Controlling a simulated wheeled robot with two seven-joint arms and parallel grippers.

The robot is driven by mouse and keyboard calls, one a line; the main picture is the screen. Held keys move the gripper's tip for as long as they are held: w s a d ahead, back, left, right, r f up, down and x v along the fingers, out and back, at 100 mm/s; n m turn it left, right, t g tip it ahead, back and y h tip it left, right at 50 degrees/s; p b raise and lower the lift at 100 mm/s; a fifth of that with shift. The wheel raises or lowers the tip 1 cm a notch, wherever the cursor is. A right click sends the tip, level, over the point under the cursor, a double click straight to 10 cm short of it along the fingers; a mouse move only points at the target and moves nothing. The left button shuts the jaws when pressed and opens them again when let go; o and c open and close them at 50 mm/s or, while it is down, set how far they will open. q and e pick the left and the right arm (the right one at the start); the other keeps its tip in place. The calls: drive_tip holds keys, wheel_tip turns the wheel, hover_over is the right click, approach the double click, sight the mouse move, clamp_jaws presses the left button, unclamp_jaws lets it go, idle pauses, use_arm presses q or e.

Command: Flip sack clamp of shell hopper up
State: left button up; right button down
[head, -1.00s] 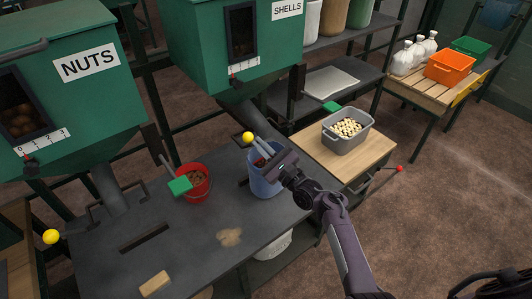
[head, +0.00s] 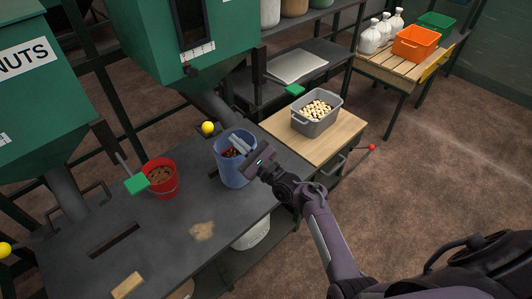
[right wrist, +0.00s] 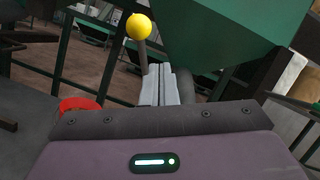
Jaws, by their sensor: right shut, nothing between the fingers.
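The shell hopper (head: 160,50) is the green bin at the top middle of the head view, its spout (head: 218,108) slanting down to the bench. A yellow ball knob (head: 208,127), seemingly the handle of its sack clamp, stands beside the spout. In the right wrist view the knob (right wrist: 139,26) sits on a dark rod, beyond and above the fingertips. My right gripper (head: 238,145) is shut and empty, over the blue bucket (head: 236,175) and right of the knob, apart from it. The clamp's jaws are hard to make out. My left gripper is out of view.
A grey crate (head: 316,116) sits on the wooden table at right. The nuts hopper (head: 40,80) is at left. The bench front (head: 150,240) is mostly clear.

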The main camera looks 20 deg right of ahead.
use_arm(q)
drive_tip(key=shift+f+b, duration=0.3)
use_arm(e)
drive_tip(key=s+d+r, duration=0.2)
drive_tip(key=s+d, duration=0.1)
drive_tip(key=s, duration=0.5)
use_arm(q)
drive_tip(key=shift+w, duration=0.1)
use_arm(e)
drive_tip(key=shift+d, duration=0.1)
